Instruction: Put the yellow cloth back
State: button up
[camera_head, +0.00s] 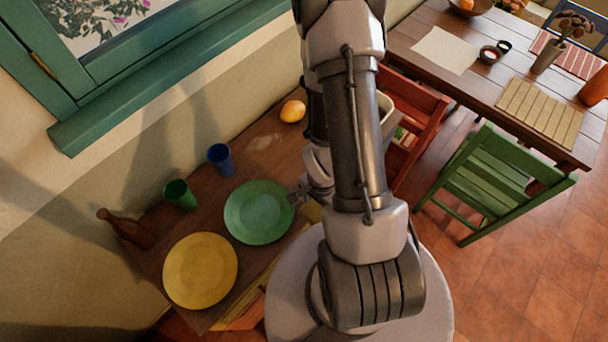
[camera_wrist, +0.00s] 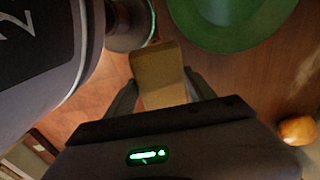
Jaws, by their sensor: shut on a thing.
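The yellow cloth (camera_wrist: 155,62) shows in the wrist view as a flat, dull yellow piece between my two fingers. My gripper (camera_wrist: 161,82) is shut on it, with one dark finger on each side. In the head view, my gripper (camera_head: 301,194) is beside the right rim of the green plate, low over the front side of the wooden shelf. A strip of the yellow cloth (camera_head: 313,211) shows just below it there, partly hidden by my arm. I cannot tell whether the cloth touches the shelf.
The wooden shelf (camera_head: 262,146) holds a green plate (camera_head: 259,211), a yellow plate (camera_head: 200,270), a green cup (camera_head: 180,194), a blue cup (camera_head: 220,158), a brown bottle (camera_head: 127,229) and an orange fruit (camera_head: 293,111). A green chair (camera_head: 490,180) and red chair (camera_head: 415,110) stand right.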

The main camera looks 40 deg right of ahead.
jog(key=shift+w+d+f+b, duration=0.15)
jog(key=shift+f+b, duration=0.5)
jog(key=shift+b, duration=0.35)
jog(key=b, duration=0.3)
jog(key=shift+w+r, duration=0.1)
jog(key=shift+w, duration=0.2)
jog(key=w+d, duration=0.1)
jog(key=w, duration=0.2)
jog(key=w+d, duration=0.2)
jog(key=w, duration=0.2)
jog(key=w+d, duration=0.2)
jog(key=w, duration=0.2)
jog(key=shift+w+d, duration=0.1)
jog(key=shift+d, duration=0.05)
jog(key=shift+w+d+f, duration=0.1)
jog(key=shift+w+f, duration=0.15)
jog(key=shift+w, duration=0.05)
notch_tip(320, 180, down, 4)
jog(key=shift+r+b, duration=0.25)
jog(key=shift+b, duration=0.35)
jog(key=shift+r, duration=0.1)
jog(key=shift+c, duration=0.5)
jog(key=o, duration=1.3)
